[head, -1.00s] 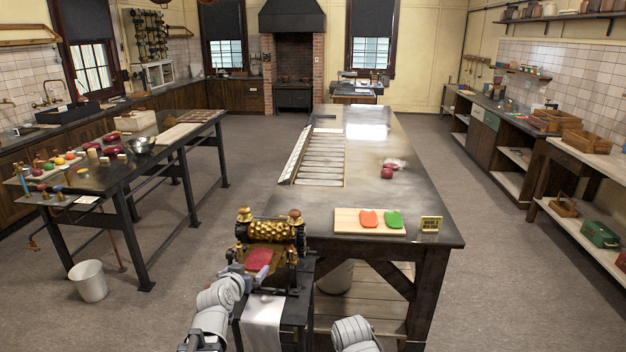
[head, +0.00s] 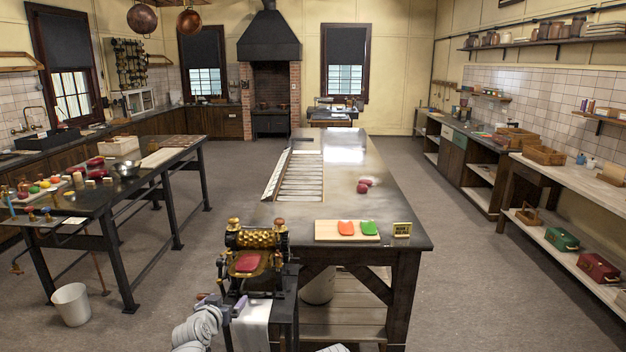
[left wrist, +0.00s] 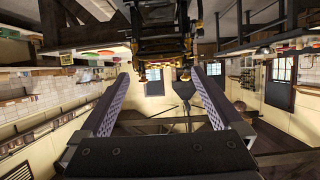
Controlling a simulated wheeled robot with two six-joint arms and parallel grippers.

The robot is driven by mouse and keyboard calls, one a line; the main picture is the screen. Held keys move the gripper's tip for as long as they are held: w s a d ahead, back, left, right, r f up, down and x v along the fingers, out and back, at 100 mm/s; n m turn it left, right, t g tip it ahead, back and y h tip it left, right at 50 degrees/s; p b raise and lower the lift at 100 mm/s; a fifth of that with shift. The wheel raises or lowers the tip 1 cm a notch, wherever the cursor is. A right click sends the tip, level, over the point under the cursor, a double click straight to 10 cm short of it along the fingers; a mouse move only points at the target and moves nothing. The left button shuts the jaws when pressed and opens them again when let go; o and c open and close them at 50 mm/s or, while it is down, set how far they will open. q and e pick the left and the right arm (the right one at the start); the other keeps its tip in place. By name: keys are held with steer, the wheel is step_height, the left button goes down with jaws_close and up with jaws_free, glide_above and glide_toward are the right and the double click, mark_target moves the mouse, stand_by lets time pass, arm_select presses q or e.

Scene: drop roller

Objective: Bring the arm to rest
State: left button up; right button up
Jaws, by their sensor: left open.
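My left gripper (head: 222,303) is open and empty, just in front of and below the brass drop roller (head: 256,240). In the left wrist view its two fingers (left wrist: 160,76) stand wide apart with nothing between them. That view is upside down, and the dark and brass roller frame shows beyond the fingers. A red slab (head: 249,261) lies at the front of the roller. Only a sliver of my right arm shows at the bottom edge; its gripper is out of view.
A white cloth (head: 252,325) hangs from the roller's stand beside my left gripper. The long table (head: 300,211) behind carries a board (head: 328,237) with orange and green pieces, a small sign (head: 402,229) and dark red lumps (head: 364,186). A white bucket (head: 71,304) stands on the floor at left.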

arm_select(q)
steer(key=s+d+f+m+g+h, duration=0.1)
steer(key=s+d+f+g, duration=0.3)
steer(key=d, duration=0.3)
steer(key=s+d+f+m+g+h, duration=0.1)
steer(key=s+d+f+g, duration=0.1)
steer(key=s+d+f, duration=0.35)
steer(key=s+d+f+g+y, duration=0.1)
steer(key=s+g, duration=0.1)
steer(key=s, duration=0.3)
steer(key=s+d+f+g+y, duration=0.1)
steer(key=s+d+g, duration=0.1)
steer(key=s, duration=0.4)
steer(key=s+d+f+m+g+y, duration=0.1)
steer(key=s+g+y, duration=0.1)
steer(key=s, duration=0.4)
steer(key=shift+d+f+g, duration=0.35)
steer(key=shift+d+g, duration=0.05)
steer(key=shift+g, duration=0.5)
